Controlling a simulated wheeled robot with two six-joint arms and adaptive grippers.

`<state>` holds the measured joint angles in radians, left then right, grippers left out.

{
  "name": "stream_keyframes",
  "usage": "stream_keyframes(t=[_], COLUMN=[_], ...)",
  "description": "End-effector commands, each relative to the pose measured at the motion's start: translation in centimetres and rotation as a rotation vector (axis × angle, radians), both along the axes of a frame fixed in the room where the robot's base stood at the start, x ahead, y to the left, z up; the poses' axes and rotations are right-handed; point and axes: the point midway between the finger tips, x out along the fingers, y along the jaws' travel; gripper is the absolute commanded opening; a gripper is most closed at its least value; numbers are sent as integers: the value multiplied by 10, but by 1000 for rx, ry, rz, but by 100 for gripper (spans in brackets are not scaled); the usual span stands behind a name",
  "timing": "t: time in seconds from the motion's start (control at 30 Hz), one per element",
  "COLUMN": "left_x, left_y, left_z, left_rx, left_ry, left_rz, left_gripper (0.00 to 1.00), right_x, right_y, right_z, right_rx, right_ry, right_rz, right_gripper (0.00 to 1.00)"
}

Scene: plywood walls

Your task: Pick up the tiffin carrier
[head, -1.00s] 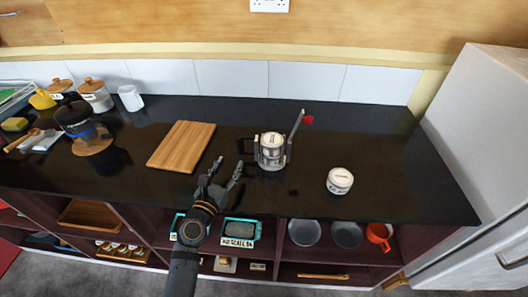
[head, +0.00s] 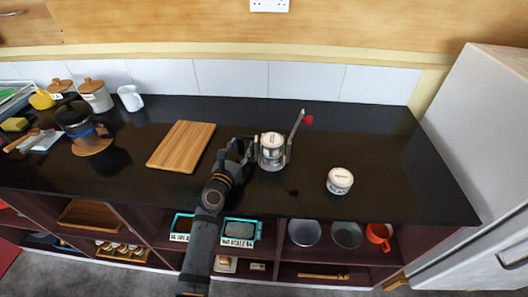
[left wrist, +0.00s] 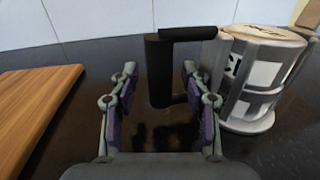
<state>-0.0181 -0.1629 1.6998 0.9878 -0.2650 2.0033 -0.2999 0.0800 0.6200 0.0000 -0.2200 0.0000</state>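The tiffin carrier (head: 272,153) is a pale grey, round metal container with a white lid, standing upright on the black counter. A slanted grey lever with a red knob rises at its right side. In the left wrist view the carrier (left wrist: 262,75) is at the right, cut by the edge, with a black handle (left wrist: 160,72) projecting left. My left gripper (head: 247,147) is at the carrier's left side. In the left wrist view its fingers (left wrist: 161,100) are open, with the handle's upright bar between them and visible gaps on both sides. My right gripper is not in view.
A wooden board (head: 181,146) lies left of the carrier. A white lidded pot (head: 340,181) stands to the right near the front edge. A glass coffee pot (head: 78,122) and several jars are at the far left. The counter behind the carrier is clear.

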Motion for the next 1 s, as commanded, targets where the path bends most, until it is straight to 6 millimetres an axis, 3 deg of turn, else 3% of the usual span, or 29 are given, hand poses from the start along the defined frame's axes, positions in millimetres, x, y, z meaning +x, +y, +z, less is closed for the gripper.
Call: stream_keyframes(t=[0.03,0.33,0.77,1.0], left_x=[0,0,0,0], left_y=[0,0,0,0], left_z=[0,0,4,19], left_rx=[0,0,-3,-3], left_ry=[0,0,-4,-6], left_rz=[0,0,1,0], left_gripper=[40,0,0,0], right_x=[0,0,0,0], right_y=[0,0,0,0], right_z=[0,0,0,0], right_rx=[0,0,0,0], right_ry=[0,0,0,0], right_rz=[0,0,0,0], right_gripper=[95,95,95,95])
